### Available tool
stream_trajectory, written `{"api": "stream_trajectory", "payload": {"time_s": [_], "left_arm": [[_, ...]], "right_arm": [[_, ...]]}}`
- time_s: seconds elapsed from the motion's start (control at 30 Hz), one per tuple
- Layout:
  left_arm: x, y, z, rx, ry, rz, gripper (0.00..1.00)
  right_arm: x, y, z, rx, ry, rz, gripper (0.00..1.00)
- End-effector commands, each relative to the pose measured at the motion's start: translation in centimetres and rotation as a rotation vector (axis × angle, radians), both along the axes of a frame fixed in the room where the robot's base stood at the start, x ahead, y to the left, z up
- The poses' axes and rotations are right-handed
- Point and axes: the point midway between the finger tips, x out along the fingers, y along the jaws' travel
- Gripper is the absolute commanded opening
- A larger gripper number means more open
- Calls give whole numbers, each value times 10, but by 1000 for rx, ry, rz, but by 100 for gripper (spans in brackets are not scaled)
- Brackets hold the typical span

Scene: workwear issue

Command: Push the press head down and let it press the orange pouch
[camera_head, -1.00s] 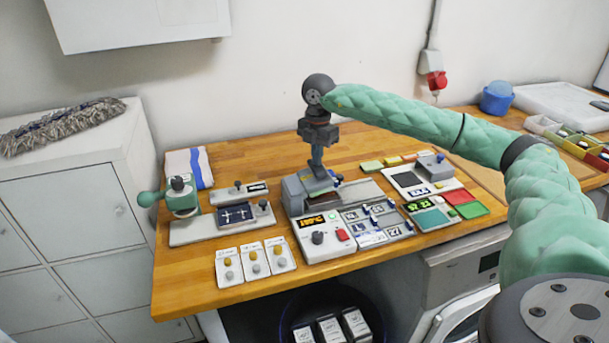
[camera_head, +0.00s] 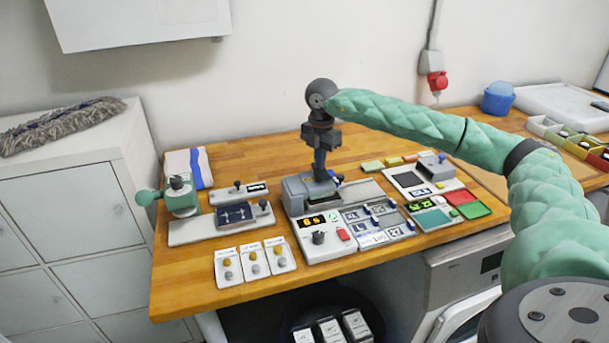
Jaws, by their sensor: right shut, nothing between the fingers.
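My right gripper (camera_head: 320,174) reaches down from above, shut and empty, with its fingertips at the grey press unit (camera_head: 296,194) in the middle of the wooden table. The grey block at the back of this unit looks like the press head, but the gripper partly covers it. I cannot tell whether the fingertips touch it or stay just above. I cannot make out an orange pouch; it may be hidden under the head. A small lit display (camera_head: 312,220), a dark knob (camera_head: 318,238) and a red button (camera_head: 343,234) sit on the unit's white front panel. My left gripper is not in view.
A green fixture (camera_head: 181,201) stands on a white board at the left. Three white cards with round buttons (camera_head: 254,263) lie along the front edge. A panel with red and green pads (camera_head: 466,204) is at right. Bare wood (camera_head: 245,150) lies behind the unit.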

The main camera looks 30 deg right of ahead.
Motion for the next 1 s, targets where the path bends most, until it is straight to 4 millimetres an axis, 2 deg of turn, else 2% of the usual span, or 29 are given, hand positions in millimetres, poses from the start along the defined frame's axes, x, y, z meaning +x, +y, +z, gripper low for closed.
{"api": "stream_trajectory", "payload": {"time_s": [0.27,1.0], "left_arm": [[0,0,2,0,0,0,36],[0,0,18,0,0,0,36]], "right_arm": [[0,-1,5,-1,-1,-1,0],[1,-1,47,0,-2,-1,0]]}}
